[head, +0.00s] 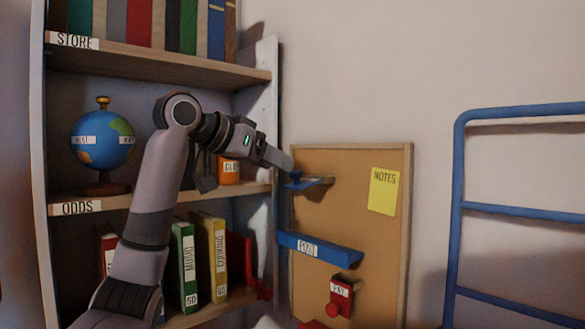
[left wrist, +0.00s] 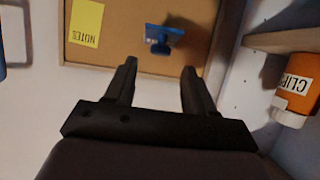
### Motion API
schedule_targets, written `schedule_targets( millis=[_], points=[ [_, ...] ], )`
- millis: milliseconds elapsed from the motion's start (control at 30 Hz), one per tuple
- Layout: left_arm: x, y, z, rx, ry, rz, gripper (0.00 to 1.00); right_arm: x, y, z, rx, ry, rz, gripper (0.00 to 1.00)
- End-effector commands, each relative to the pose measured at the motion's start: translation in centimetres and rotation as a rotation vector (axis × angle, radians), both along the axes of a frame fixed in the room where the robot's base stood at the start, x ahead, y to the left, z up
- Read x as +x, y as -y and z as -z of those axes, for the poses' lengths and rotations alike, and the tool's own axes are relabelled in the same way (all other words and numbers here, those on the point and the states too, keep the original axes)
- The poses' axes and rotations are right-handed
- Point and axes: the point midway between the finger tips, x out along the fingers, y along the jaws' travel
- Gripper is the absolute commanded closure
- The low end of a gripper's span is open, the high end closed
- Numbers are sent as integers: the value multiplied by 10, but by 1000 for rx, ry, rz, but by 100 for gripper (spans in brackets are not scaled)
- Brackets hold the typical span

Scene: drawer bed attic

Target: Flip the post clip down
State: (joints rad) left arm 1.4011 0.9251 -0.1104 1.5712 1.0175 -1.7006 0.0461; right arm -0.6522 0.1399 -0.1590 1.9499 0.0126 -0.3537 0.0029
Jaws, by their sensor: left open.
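A corkboard (head: 365,215) hangs on the wall right of the shelves. A blue bar labelled POST (head: 343,256) runs across its lower left. Above it, a blue clip (head: 307,184) sticks out from the upper board; it also shows near the top of the left wrist view (left wrist: 165,37). I cannot read a label on this clip. My left gripper (head: 291,166) is at the upper left of the board, partly overlapping the blue clip in the head view. In the left wrist view its two fingers (left wrist: 157,70) are apart, with nothing between them. My right gripper is not in view.
Shelves at left hold a globe (head: 101,150), books and an orange clips cup (left wrist: 300,88), close beside my left gripper. A blue ladder frame (head: 457,200) stands right.

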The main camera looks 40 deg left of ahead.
Motion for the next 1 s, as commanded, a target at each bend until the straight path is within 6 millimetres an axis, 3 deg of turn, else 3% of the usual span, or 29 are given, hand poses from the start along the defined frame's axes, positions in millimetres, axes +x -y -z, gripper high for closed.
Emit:
schedule_targets(
  millis=[300,633,667,800,833,1000],
  points=[
    [40,3,16,0,-3,0,46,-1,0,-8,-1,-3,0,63],
    [45,4,19,1,-1,-1,46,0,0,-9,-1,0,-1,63],
    [45,4,19,1,-1,-1,49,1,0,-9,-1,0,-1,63],
    [45,4,19,1,-1,-1,94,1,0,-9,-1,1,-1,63],
    [45,4,19,1,0,-1,99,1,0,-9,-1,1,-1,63],
    [45,4,20,1,3,-1,99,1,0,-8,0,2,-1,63]
  ],
)
